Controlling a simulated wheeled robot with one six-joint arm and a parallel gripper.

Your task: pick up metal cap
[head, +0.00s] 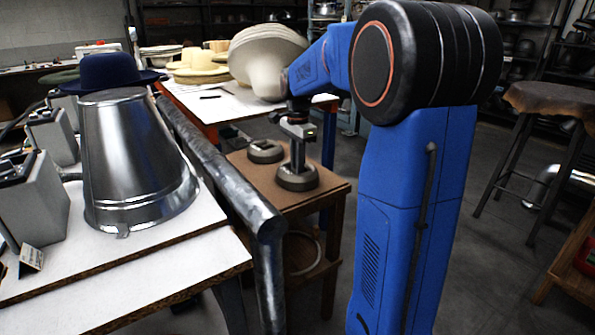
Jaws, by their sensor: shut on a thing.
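A round, dark grey metal cap (298,181) is on or just above the brown top of a small wooden stand in the middle of the head view. My gripper (298,162) points straight down over it and is shut on its upper part. The fingertips are small and dark here, so the exact contact is hard to see. I cannot tell whether the cap touches the board. A second, similar round metal piece (265,152) lies on the same board, just left and behind.
The wooden stand (335,187) has some bare top around the cap. A thick metal pipe (225,170) runs along its left side. Left of that, a large metal cone (135,160) stands on a white bench. Pale hat shapes (265,60) sit on a table behind. A stool (555,100) stands at right.

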